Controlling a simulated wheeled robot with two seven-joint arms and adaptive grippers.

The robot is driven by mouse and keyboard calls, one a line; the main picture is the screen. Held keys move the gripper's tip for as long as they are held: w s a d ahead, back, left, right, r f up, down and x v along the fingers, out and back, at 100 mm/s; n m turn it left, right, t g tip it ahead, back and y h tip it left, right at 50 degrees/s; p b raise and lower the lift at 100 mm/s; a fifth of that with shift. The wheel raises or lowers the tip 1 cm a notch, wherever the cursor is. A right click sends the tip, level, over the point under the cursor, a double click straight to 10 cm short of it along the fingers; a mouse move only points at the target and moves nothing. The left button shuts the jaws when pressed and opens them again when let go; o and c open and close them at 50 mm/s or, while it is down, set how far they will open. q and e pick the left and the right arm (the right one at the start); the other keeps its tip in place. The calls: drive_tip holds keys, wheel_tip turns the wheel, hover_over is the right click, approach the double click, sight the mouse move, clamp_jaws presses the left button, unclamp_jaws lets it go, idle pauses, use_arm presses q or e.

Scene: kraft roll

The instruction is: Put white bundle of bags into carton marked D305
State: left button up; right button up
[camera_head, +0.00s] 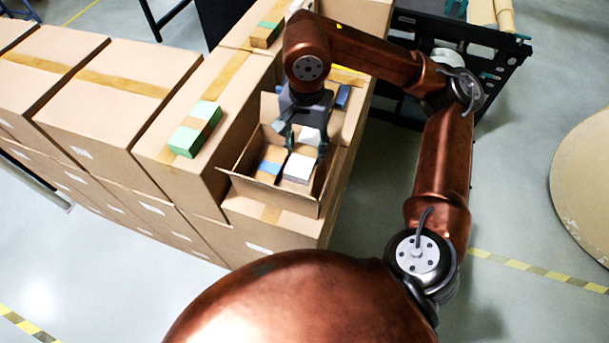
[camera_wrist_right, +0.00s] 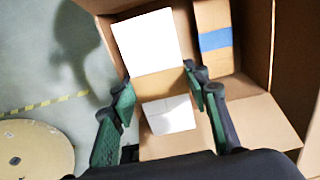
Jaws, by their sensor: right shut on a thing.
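My right gripper (camera_head: 305,146) reaches down into the open carton (camera_head: 262,192) on the stack. It is shut on a white bundle of bags (camera_head: 310,134), which shows between the green-padded fingers in the right wrist view (camera_wrist_right: 169,115). The bundle is within the carton's opening; I cannot tell whether it touches the bottom. Another white bundle (camera_head: 298,168) lies in the carton's near part, and it also shows in the right wrist view (camera_wrist_right: 147,41). Beside it is a kraft bundle with a blue band (camera_head: 269,167). No D305 mark is legible. My left gripper is out of view.
Closed cartons (camera_head: 120,85) stand to the left. Green-banded bundles (camera_head: 195,129) lie on carton tops. A blue-banded item (camera_head: 343,96) is behind my right gripper. A dark rack (camera_head: 480,50) stands at the back right. A large round roll (camera_head: 588,185) is at the right edge.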

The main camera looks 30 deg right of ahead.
drive_tip(key=f, duration=0.4)
drive_tip(key=f+p, duration=0.1)
drive_tip(key=f, duration=0.2)
drive_tip(key=shift+s, duration=0.25)
drive_tip(key=shift+w+f, duration=0.1)
drive_tip(key=shift+f, duration=0.25)
wheel_tip(320, 180, down, 4)
drive_tip(key=shift+r+p, duration=0.25)
drive_tip(key=shift+p, duration=0.1)
drive_tip(key=shift+f, duration=0.3)
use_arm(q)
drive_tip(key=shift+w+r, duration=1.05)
use_arm(e)
drive_tip(key=shift+f, duration=0.15)
drive_tip(key=o, duration=0.9)
drive_tip(key=shift+c, duration=0.2)
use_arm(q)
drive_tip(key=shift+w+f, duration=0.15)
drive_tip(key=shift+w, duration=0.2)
use_arm(e)
drive_tip(key=shift+o, duration=0.4)
